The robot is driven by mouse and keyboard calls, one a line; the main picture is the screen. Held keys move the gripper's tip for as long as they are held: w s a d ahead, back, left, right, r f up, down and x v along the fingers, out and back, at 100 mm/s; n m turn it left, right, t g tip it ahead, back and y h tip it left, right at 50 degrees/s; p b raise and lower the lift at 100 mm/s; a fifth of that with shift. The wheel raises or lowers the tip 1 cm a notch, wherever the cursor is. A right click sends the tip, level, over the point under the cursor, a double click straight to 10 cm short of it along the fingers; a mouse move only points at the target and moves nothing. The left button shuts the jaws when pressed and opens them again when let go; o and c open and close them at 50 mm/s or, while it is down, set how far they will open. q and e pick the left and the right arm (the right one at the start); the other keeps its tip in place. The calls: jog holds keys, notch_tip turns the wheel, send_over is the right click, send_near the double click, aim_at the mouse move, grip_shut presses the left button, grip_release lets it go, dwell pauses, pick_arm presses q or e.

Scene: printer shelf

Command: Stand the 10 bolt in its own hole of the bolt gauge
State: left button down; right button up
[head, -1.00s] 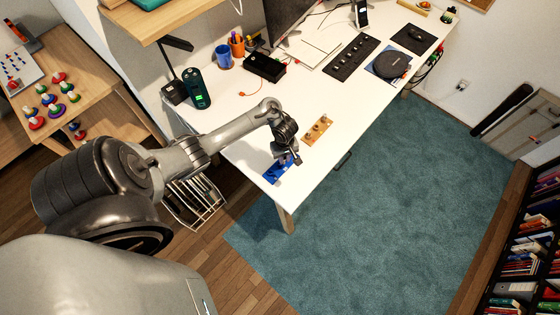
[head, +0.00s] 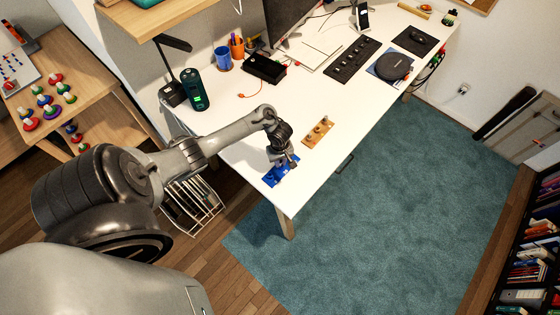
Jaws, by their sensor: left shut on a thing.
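A small blue block (head: 270,181), which looks like the bolt gauge, lies on the white desk near its front left corner. A wooden block (head: 314,138) with a few small upright bolts or pegs stands behind it to the right. My left gripper (head: 286,161) is right over the blue block and hides part of it. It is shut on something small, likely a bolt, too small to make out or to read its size. I cannot tell whether the held thing touches the block. My right gripper is not in view.
The white desk (head: 240,130) is clear around both blocks. A dark green bottle (head: 194,90), a blue cup (head: 223,59) and a black box (head: 264,68) stand farther back. The desk's front edge is close to the blue block.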

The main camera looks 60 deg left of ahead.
pick_arm(q)
jog(key=shift+f, duration=0.15)
jog(key=c, duration=1.1)
grip_release()
